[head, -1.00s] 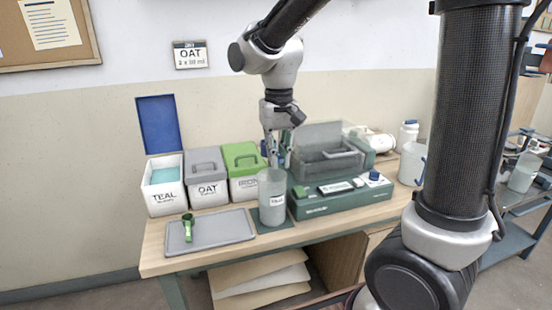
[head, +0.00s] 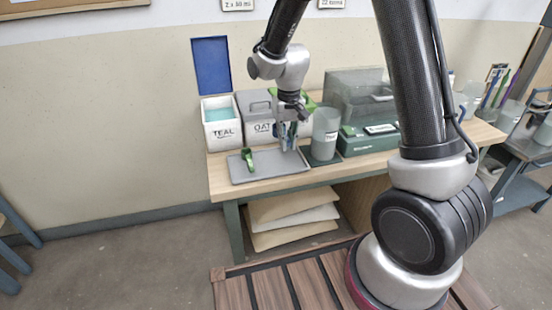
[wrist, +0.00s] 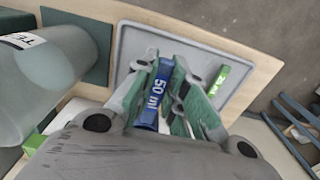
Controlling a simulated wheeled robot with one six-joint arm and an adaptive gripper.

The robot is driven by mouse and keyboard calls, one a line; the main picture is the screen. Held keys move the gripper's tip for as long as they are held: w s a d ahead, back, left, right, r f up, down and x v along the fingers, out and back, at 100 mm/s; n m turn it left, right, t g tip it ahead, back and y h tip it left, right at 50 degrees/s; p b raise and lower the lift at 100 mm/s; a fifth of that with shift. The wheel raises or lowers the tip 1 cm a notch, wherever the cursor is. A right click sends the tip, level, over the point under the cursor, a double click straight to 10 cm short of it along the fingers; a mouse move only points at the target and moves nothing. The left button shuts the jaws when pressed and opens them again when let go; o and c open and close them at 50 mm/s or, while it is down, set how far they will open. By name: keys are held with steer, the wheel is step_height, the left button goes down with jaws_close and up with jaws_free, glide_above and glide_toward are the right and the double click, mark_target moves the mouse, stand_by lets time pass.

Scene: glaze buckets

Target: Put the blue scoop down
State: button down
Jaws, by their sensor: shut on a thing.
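My gripper (head: 287,144) is shut on the blue scoop, whose handle marked "50 ml" (wrist: 157,84) shows between the green-padded fingers in the wrist view. The scoop's far end is hidden by the fingers and wrist. The gripper points down over the right part of the grey tray (head: 258,180). I cannot tell whether the scoop touches the tray. A green scoop (head: 247,160) lies on the tray's left part; it also shows in the wrist view (wrist: 219,79), apart from my fingers.
A translucent labelled container (head: 326,128) stands on a dark green mat just right of the tray. Behind the tray are the open TEAL bucket (head: 222,128) with a blue lid raised, the lidded OAT bucket (head: 256,128) and a green-lidded bucket. A green case (head: 366,146) stands further right.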

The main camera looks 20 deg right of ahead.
mark_target(286, 168)
step_height(286, 168, down, 7)
steer(key=shift+f, duration=0.2)
stand_by(0.3)
steer(key=c, duration=1.5)
jaws_free()
steer(key=shift+f, duration=0.1)
steer(key=shift+o, duration=0.2)
step_height(286, 168, up, 12)
steer(key=shift+f, duration=0.25)
steer(key=shift+s+d+r, duration=0.1)
steer(key=shift+s+r, duration=0.05)
steer(key=shift+r, duration=0.45)
steer(key=s+d+r+t, duration=0.1)
steer(key=s+d+r, duration=0.4)
steer(key=r, duration=0.3)
steer(key=s+d+r+t, duration=0.1)
steer(key=s+d+r, duration=0.1)
steer(key=s, duration=0.4)
steer(key=s+d+r+t, duration=0.1)
steer(key=s+d+r, duration=0.2)
steer(key=s, duration=0.4)
steer(key=s+d+r+t, duration=0.1)
steer(key=s+d+r, duration=0.2)
steer(key=s, duration=0.4)
steer(key=shift+s+r, duration=0.15)
steer(key=shift+r, duration=0.25)
